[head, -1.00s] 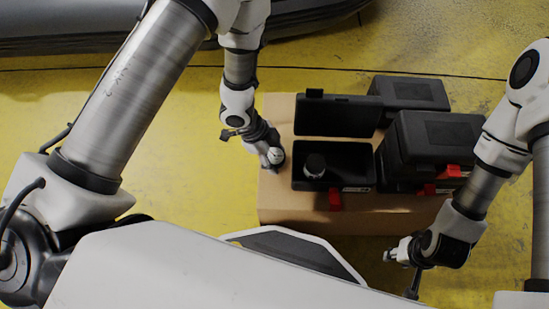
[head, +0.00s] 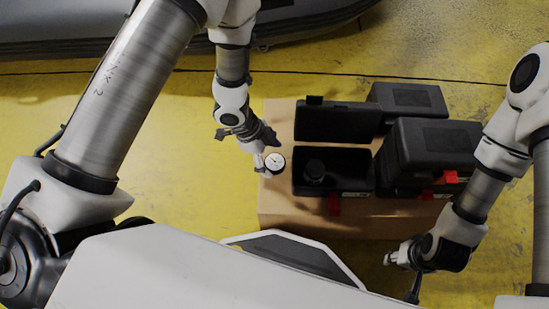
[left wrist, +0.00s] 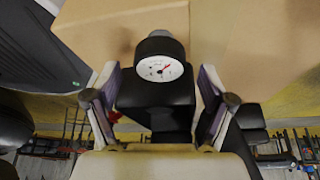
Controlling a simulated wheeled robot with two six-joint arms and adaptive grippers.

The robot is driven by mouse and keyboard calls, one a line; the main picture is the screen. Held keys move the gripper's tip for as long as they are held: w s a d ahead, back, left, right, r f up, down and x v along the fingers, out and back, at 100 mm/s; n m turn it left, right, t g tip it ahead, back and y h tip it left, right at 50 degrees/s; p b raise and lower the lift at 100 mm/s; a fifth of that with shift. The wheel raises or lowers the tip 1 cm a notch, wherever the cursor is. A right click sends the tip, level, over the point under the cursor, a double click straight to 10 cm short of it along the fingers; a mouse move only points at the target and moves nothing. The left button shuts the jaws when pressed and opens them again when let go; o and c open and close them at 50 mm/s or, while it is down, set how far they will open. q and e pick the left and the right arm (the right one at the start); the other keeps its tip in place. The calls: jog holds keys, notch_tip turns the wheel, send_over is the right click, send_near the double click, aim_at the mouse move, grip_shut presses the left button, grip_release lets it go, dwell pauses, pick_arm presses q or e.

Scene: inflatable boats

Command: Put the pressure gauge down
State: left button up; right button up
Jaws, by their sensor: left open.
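The pressure gauge (head: 275,162), with a round white dial and black rim, stands on the left part of the cardboard box top (head: 290,212), just left of the open black case. In the left wrist view the gauge (left wrist: 160,68) faces the camera between the spread fingers, with a gap on each side. My left gripper (head: 264,155) is open beside it at the box's left edge. My right gripper (head: 398,272) hangs empty in front of the box at the lower right; its finger opening is unclear.
The open black case (head: 335,170) holds a dark round object (head: 315,167). Closed black cases (head: 435,150) with red latches stand on the right. A grey inflatable boat (head: 170,32) lies at the back. Yellow floor (head: 220,205) is clear left of the box.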

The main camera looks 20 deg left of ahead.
pick_arm(q)
jog(key=p+v, duration=0.4)
jog(key=v, duration=0.5)
jog(key=s+a+f+n+y, duration=0.2)
jog(key=s+a+f+n, duration=0.2)
jog(key=s+n, duration=0.3)
jog(key=s+a+f+n+y, duration=0.2)
jog(key=s+a+f+n, duration=0.2)
jog(key=s+n, duration=0.3)
jog(key=f+n, duration=0.1)
jog(key=n, duration=0.2)
jog(key=shift+s+a+f+n, duration=0.15)
jog(key=shift+s+a+n, duration=0.2)
jog(key=shift+s+n, duration=0.05)
